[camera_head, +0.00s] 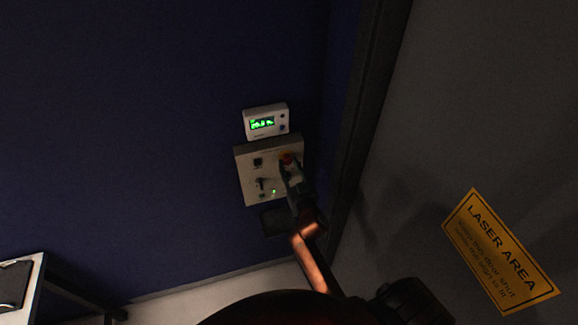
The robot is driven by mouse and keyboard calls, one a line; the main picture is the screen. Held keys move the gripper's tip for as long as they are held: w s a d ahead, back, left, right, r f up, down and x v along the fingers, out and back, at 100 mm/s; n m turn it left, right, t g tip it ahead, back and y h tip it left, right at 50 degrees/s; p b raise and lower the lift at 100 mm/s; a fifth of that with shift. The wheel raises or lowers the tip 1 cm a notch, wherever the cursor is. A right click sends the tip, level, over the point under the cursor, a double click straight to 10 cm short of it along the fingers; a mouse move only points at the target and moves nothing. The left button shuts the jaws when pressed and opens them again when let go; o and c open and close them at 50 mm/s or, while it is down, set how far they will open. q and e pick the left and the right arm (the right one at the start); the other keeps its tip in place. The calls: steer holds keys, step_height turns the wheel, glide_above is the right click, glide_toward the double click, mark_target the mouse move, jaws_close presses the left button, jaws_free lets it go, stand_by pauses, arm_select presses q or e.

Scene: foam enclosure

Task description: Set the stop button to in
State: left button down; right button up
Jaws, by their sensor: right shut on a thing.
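The stop button (286,157) is a small red knob at the upper right of a pale control panel (246,183) on the blue wall. My right gripper (288,165) is at the button, its fingertips shut on it from below. The gripper and arm cover the lower right part of the panel. The picture is dark and small, so I cannot tell how far the button is pressed. My left gripper does not show.
A white box with a green lit display (262,123) is mounted above the panel. A yellow laser area sign (500,252) is on the grey surface at the right. A white table (36,285) with a dark clipboard (14,284) stands at the lower left.

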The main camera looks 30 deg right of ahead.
jaws_close()
steer(key=shift+w, duration=0.1)
steer(key=shift+w+d, duration=0.2)
steer(key=shift+w, duration=0.5)
steer(key=shift+r, duration=0.1)
steer(key=o, duration=0.6)
jaws_free()
steer(key=shift+w, duration=0.1)
steer(key=shift+o, duration=0.2)
steer(key=shift+s, duration=0.2)
steer(key=v, duration=0.7)
